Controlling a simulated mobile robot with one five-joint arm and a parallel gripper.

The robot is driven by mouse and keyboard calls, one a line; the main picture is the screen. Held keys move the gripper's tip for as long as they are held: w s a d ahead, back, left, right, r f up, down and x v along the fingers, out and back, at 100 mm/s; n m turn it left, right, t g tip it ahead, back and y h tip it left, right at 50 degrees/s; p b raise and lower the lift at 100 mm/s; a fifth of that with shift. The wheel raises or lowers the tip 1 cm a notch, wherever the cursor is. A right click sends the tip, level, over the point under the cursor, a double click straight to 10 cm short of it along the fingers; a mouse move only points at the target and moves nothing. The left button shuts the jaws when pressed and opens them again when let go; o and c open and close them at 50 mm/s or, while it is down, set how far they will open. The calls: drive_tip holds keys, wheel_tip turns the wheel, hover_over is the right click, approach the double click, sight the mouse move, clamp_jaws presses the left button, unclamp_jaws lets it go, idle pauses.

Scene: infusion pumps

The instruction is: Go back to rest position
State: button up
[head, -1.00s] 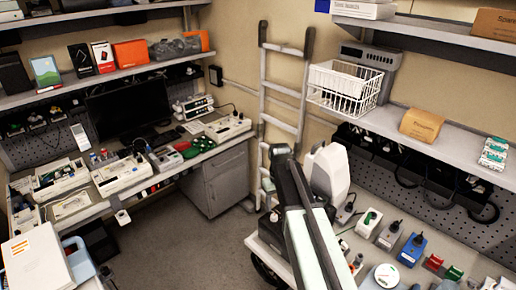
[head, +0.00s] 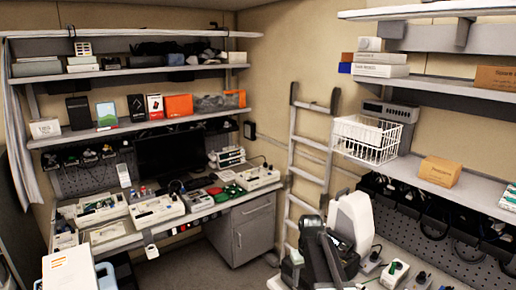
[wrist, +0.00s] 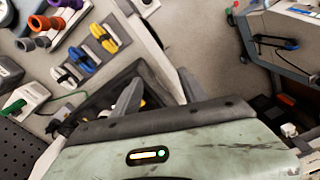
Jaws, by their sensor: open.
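My gripper (wrist: 159,80) shows in the wrist view with its two grey fingers apart and nothing between them. Below the fingers, the pale green, scuffed body of my own arm, with a small lit indicator, fills the bottom of that view. In the head view my folded dark arm stands at the lower centre right, in front of the ladder and beside a white upright device (head: 352,222). The fingers cannot be made out clearly in the head view.
A workbench with infusion pumps (head: 155,210) and a dark monitor (head: 170,152) stands at left. A ladder (head: 308,165) leans on the back wall. At right, a white wire basket (head: 366,138) and a cardboard box (head: 440,171) sit on a shelf. Some floor is bare.

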drive_tip(key=s+f+m+b, duration=0.2)
drive_tip(key=s+f+b, duration=0.7)
drive_tip(key=s, duration=0.5)
drive_tip(key=shift+s+f+m, duration=0.15)
drive_tip(key=shift+f+m, duration=0.15)
drive_tip(key=shift+f, duration=0.25)
